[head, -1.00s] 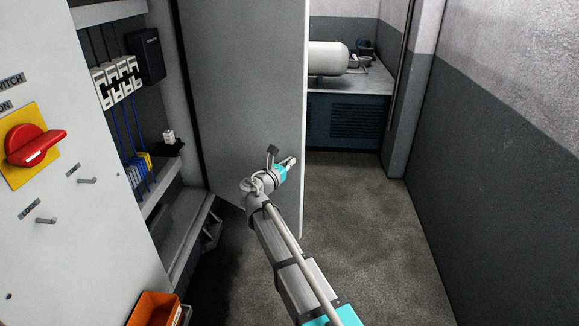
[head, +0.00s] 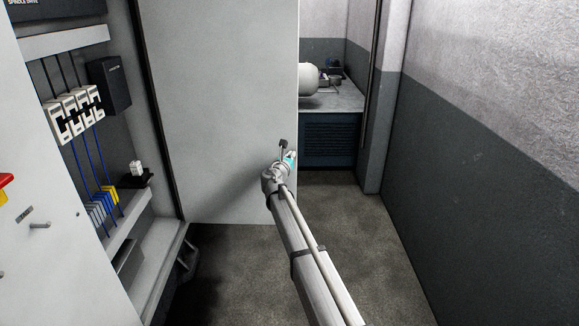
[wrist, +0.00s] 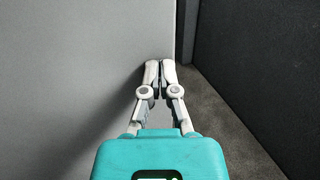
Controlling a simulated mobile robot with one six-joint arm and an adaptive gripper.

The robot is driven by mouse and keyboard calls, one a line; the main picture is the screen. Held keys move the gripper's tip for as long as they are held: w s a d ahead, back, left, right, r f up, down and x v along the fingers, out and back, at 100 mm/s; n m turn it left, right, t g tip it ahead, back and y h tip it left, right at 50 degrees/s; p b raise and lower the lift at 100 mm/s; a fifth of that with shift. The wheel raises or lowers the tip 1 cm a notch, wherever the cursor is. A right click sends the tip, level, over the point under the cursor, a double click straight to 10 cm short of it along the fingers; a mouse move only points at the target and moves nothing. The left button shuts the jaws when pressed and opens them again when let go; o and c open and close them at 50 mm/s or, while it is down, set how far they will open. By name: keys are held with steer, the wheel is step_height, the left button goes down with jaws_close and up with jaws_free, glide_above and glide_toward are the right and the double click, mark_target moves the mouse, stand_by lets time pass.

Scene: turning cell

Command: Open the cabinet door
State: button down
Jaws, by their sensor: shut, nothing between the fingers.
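The cabinet door (head: 220,100) is a tall plain grey panel. It stands open to the right of the cabinet (head: 60,250), whose wired interior shows. My gripper (head: 291,155) is at the door's free right edge in the head view, with its fingers partly hidden. In the wrist view, the gripper's two fingertips (wrist: 160,66) are together with nothing between them. They point forward at the free edge of the door (wrist: 75,70). I cannot tell whether they touch the door. No handle shows on the visible face.
Inside the cabinet are white breakers (head: 75,112), a black box (head: 109,85) and blue and yellow terminals (head: 103,203). A grey wall (head: 490,170) bounds the right side. A blue bench unit (head: 330,142) with a white tank (head: 309,78) stands behind. The floor (head: 345,225) between is clear.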

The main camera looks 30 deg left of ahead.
steer(key=w+a, duration=0.5)
steer(key=w, duration=0.4)
steer(key=shift+w+a, duration=0.15)
steer(key=shift+w, duration=0.15)
steer(key=s+d, duration=0.9)
steer(key=s, duration=0.1)
steer(key=shift+s, duration=0.4)
stand_by(0.3)
